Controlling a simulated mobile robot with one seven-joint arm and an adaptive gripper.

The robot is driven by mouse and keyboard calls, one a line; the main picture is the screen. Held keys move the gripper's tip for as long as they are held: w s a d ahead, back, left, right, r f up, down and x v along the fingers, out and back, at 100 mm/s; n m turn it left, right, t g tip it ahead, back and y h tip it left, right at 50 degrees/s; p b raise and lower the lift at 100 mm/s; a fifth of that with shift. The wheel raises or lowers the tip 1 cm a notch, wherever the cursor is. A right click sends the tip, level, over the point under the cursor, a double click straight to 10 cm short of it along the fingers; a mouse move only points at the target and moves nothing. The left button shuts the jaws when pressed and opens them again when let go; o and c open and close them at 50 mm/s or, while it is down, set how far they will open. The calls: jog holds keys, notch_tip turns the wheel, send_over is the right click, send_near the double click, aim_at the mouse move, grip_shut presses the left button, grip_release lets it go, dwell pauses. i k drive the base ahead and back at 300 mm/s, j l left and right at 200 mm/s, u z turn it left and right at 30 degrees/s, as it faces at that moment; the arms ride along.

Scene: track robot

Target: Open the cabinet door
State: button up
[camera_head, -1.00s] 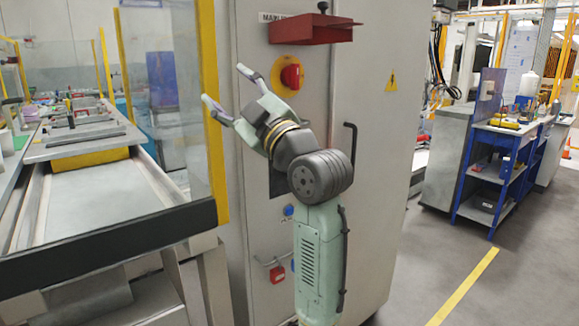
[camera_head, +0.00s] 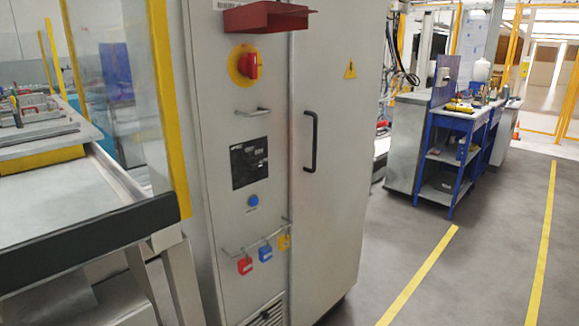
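A tall grey cabinet (camera_head: 265,205) stands in the middle of the view. Its door (camera_head: 337,190) is on the right of the front and looks closed. A black vertical bar handle (camera_head: 311,142) sits near the door's left edge. The left panel carries a red and yellow rotary switch (camera_head: 245,66), a small grey handle (camera_head: 252,111), a dark display panel (camera_head: 249,163) and a blue button (camera_head: 253,201). My gripper and arm are not in view, and nothing hides the door handle.
A red shelf (camera_head: 266,18) juts from the cabinet's upper front. Coloured padlocks (camera_head: 265,253) hang on a low rail. A glass-guarded machine with a yellow post (camera_head: 168,110) stands close on the left. A blue workbench (camera_head: 455,160) stands back right. Floor right of the cabinet is clear.

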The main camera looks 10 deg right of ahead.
aim_at(335, 64)
jog(key=i+l, duration=0.25)
jog(key=i, duration=0.2)
jog(key=i+j, duration=0.4)
